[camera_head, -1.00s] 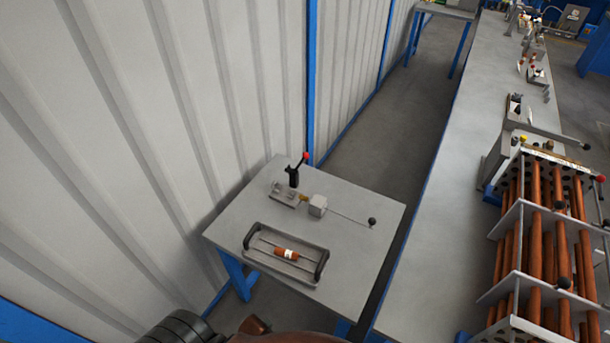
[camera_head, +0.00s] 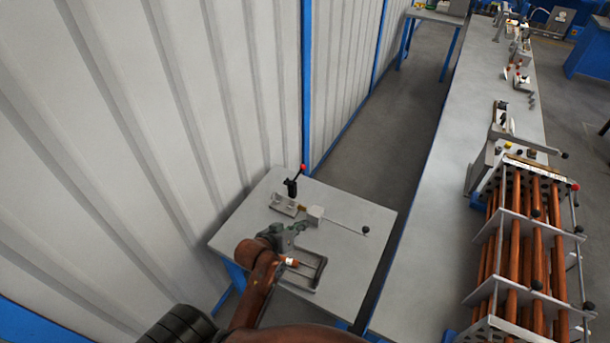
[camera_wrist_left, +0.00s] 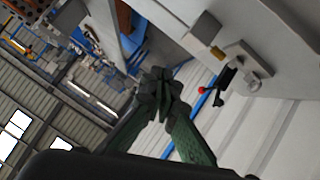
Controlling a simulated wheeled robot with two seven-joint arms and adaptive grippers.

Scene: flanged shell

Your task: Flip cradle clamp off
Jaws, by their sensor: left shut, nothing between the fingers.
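The cradle clamp (camera_head: 291,187) stands at the back left of the small grey table (camera_head: 352,252), its black lever raised and tipped with a red knob (camera_head: 303,168). The lever and knob also show in the left wrist view (camera_wrist_left: 226,78), right of the fingers. The clamp is on a small grey cradle (camera_head: 283,206). Beside it is a pale block (camera_head: 315,213) with a long rod ending in a black ball. My left gripper (camera_head: 300,226) is in front of the cradle, apart from the lever. Its green fingers are shut and empty in the wrist view (camera_wrist_left: 160,88). My right gripper is out of view.
A ribbed wall (camera_head: 150,140) borders the left. A long bench (camera_head: 445,190) and a rack of copper-coloured tubes (camera_head: 530,250) stand right.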

